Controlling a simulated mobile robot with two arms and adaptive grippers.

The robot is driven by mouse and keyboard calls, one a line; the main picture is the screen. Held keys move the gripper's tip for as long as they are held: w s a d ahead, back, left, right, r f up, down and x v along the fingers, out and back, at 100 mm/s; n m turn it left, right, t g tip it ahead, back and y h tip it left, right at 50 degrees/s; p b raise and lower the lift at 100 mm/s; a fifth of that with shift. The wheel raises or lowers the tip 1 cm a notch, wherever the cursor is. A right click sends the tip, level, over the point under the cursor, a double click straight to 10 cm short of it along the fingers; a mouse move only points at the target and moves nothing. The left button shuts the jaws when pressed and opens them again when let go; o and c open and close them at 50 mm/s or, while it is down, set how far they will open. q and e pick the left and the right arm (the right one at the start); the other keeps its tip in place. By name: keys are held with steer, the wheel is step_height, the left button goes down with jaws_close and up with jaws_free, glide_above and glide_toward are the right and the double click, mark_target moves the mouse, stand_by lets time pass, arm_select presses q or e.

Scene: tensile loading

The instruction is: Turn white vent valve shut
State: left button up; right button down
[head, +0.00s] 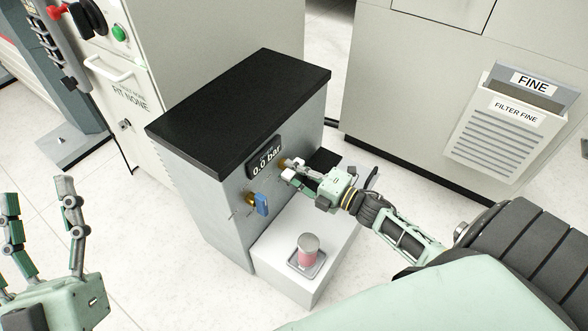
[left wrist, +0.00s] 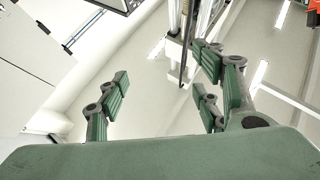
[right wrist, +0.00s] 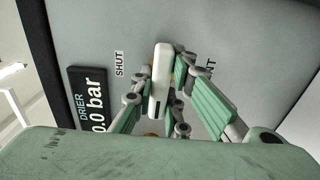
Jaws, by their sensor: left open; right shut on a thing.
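The white vent valve handle (right wrist: 160,80) stands upright in the right wrist view, between the SHUT label (right wrist: 119,64) and a partly hidden label ending in NT (right wrist: 211,70). My right gripper (right wrist: 161,85) has its fingers closed on both sides of this handle. In the head view, my right gripper (head: 290,171) is at the front of the grey drier cabinet (head: 225,190), just right of its display, and its fingers largely hide the valve. My left gripper (head: 42,205) is open and empty at the lower left, away from the cabinet.
The display (head: 264,157) reads 0.0 bar. A blue valve handle (head: 261,204) sits below it. A jar with pink contents (head: 308,255) stands on the white ledge (head: 280,262) below. A FILTER FINE bin (head: 508,125) hangs at right.

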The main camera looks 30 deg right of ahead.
steer(key=m+p, duration=0.2)
steer(key=shift+r+m, duration=0.1)
steer(key=shift+m, duration=0.2)
arm_select(q)
step_height(320, 180, down, 16)
steer(key=w+a+g+y+p, duration=0.2)
steer(key=w+g+y, duration=0.1)
steer(key=g, duration=0.6)
arm_select(e)
steer(key=m, duration=0.3)
steer(key=shift+m, duration=0.3)
steer(key=m+p, duration=0.1)
steer(key=m, duration=0.2)
steer(key=shift+m, duration=0.3)
steer(key=m+p, duration=0.1)
steer(key=m, duration=0.4)
arm_select(q)
steer(key=s+a+f+g+y, duration=0.2)
steer(key=s+a+f+g, duration=0.2)
steer(key=s+f+g, duration=0.5)
steer(key=shift+s+f+n+y+p, duration=0.4)
steer(key=shift+s+f+p, duration=0.05)
steer(key=shift+s+f, duration=1.1)
arm_select(e)
steer(key=shift+m, duration=1.6)
arm_select(q)
steer(key=shift+a, duration=0.15)
arm_select(e)
steer(key=c, duration=1.7)
jaws_free()
